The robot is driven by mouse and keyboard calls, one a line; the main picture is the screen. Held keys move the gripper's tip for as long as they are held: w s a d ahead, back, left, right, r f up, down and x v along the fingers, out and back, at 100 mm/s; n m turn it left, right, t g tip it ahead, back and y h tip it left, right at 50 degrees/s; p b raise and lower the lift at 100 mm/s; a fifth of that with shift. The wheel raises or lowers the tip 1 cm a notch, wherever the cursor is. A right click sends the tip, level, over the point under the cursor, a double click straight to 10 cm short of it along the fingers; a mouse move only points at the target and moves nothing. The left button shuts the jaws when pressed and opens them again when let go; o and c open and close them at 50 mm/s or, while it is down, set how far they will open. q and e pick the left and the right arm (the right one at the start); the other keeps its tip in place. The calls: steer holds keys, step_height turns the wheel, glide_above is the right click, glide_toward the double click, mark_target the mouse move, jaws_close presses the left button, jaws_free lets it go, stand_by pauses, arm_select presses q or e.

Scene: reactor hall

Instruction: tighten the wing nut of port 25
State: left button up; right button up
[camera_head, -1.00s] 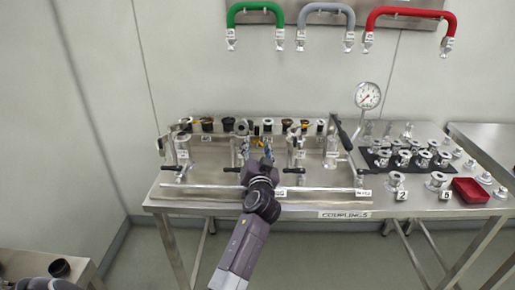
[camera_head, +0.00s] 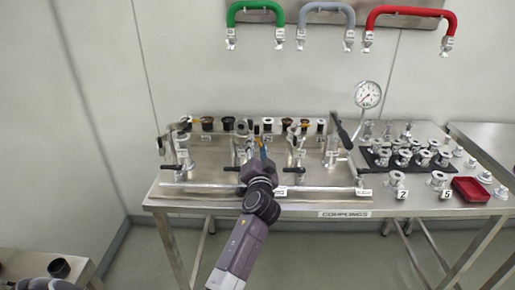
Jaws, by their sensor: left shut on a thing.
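My left arm comes up from the bottom centre, and its gripper (camera_head: 262,148) is at the row of ports on the steel bench. The gripper is shut on a small part at a middle port, which I take to be the wing nut; the fingers and wrist hide most of it. A bluish piece shows at the fingers, with a bit of orange just behind. The label by my wrist is partly covered, so I cannot read the port's number. My right gripper is not in view.
The steel manifold (camera_head: 205,190) carries several ports with black-handled valves. A pressure gauge (camera_head: 367,95) stands at its right. A black mat (camera_head: 378,167) with several couplings and a red tray (camera_head: 470,190) are further right.

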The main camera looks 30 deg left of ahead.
arm_select(q)
steer(key=m, duration=0.5)
steer(key=shift+f, duration=0.1)
steer(key=shift+m, duration=0.3)
stand_by(0.4)
steer(key=o, duration=1.2)
steer(key=shift+s, duration=0.1)
steer(key=v, duration=1.2)
steer(key=shift+f, duration=0.2)
steer(key=shift+a, duration=0.15)
